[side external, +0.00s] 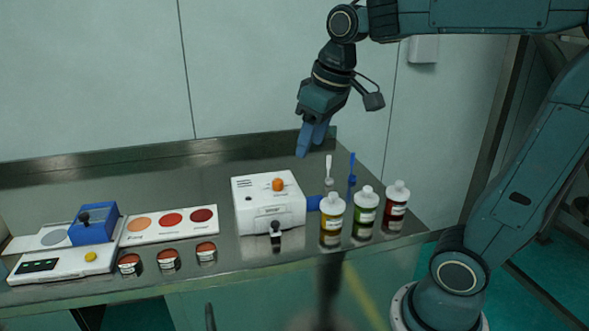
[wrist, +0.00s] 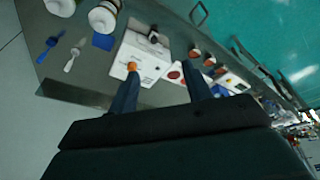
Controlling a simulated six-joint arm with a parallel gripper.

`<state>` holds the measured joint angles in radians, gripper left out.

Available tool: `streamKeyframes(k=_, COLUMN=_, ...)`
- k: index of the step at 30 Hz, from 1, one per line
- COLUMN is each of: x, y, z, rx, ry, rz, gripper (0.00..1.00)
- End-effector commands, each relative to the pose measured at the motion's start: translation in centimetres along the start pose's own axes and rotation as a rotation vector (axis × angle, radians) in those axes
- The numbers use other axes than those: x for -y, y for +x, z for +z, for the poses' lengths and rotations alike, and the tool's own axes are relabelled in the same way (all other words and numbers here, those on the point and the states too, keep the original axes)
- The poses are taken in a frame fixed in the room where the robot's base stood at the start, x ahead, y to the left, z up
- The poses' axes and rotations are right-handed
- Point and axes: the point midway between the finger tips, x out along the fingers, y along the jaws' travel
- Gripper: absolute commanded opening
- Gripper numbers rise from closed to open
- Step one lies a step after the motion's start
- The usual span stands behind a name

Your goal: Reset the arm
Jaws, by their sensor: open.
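My gripper (side external: 312,140) hangs in the air above the back of the steel bench, up and to the right of the white box in the side view. Its blue fingers point down, with nothing between them. In the wrist view my gripper (wrist: 160,92) shows its two fingers spread apart, with bench and box beyond. The white box (side external: 254,219) with an orange knob (side external: 278,185) stands on the bench below, apart from my gripper; the box also shows in the wrist view (wrist: 150,62).
Three capped bottles (side external: 363,213) stand at the bench's right end, near a white spatula (side external: 328,169) and a blue one (side external: 352,170). A blue-topped device (side external: 93,224), a card with coloured discs (side external: 170,222) and three small jars (side external: 168,260) are at left. The bench's back is clear.

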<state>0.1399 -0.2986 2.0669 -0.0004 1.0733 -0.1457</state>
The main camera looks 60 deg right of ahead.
Motion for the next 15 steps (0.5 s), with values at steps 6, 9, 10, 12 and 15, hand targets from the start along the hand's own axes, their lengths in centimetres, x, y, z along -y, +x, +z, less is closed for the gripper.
streamKeyframes(k=6, x=2.0, y=-0.3, z=4.5, rx=-0.074, ry=0.002, rz=-0.009, gripper=0.49)
streamKeyframes(k=9, x=2.7, y=-0.1, z=6.5, rx=-0.106, ry=0.004, rz=-0.015, gripper=0.49)
streamKeyframes(k=10, x=2.9, y=0.0, z=7.1, rx=-0.116, ry=0.006, rz=-0.017, gripper=0.49)
streamKeyframes(k=12, x=3.3, y=0.3, z=8.4, rx=-0.136, ry=0.007, rz=-0.022, gripper=0.49)
streamKeyframes(k=15, x=3.8, y=0.7, z=9.9, rx=-0.162, ry=0.011, rz=-0.029, gripper=0.49)
